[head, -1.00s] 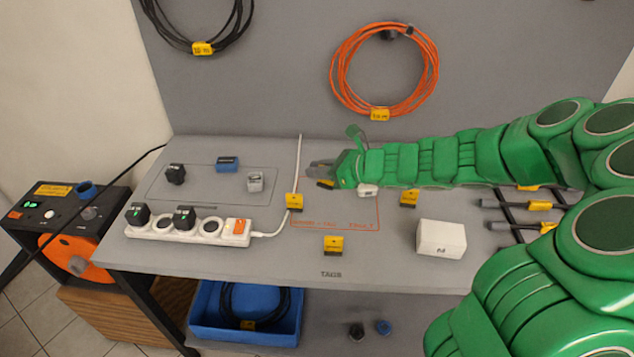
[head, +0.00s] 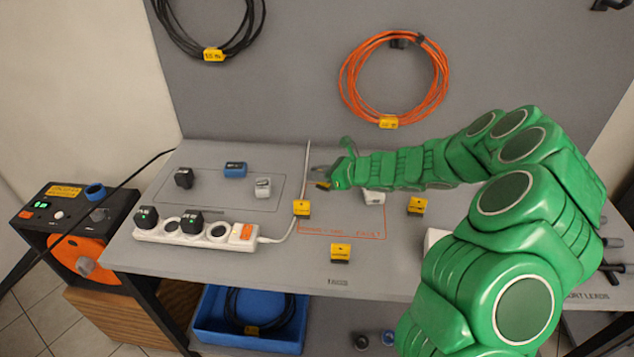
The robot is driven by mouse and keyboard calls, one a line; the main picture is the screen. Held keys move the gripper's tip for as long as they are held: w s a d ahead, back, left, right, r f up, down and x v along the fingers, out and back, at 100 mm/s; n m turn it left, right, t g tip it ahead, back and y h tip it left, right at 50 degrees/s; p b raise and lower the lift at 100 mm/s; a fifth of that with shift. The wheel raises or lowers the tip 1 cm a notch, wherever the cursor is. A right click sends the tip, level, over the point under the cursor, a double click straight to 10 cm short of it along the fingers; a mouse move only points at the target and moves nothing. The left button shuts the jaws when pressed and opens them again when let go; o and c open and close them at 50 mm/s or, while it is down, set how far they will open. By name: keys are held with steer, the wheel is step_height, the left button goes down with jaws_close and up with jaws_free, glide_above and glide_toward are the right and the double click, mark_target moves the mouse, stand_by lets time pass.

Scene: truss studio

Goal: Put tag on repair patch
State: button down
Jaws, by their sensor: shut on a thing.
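My gripper (head: 319,176) is above the back of the bench, close to the white cord. It is shut on a small yellow-and-black tag (head: 323,186), seen at its fingertips and partly covered. An orange-outlined patch (head: 342,237) with orange lettering too small to read lies on the bench below and in front of my gripper; my arm hides its back part. Other yellow-and-black tags stand around it: one at its left edge (head: 301,209), one in front (head: 340,253), one to the right (head: 417,206).
A white power strip (head: 213,232) with black plugs is at the front left, its white cord (head: 304,180) running beside the patch. A small white block (head: 374,197) sits below my arm. An outlined area at back left holds a blue block (head: 235,169).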

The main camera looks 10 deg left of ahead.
steer(key=shift+w+a+f, duration=0.15)
steer(key=shift+w+f, duration=0.3)
steer(key=shift+f, duration=1.55)
steer(key=shift+f, duration=0.15)
steer(key=c, duration=1.1)
jaws_free()
steer(key=shift+r, duration=0.2)
steer(key=shift+v, duration=6)
steer(key=shift+s+f, duration=0.1)
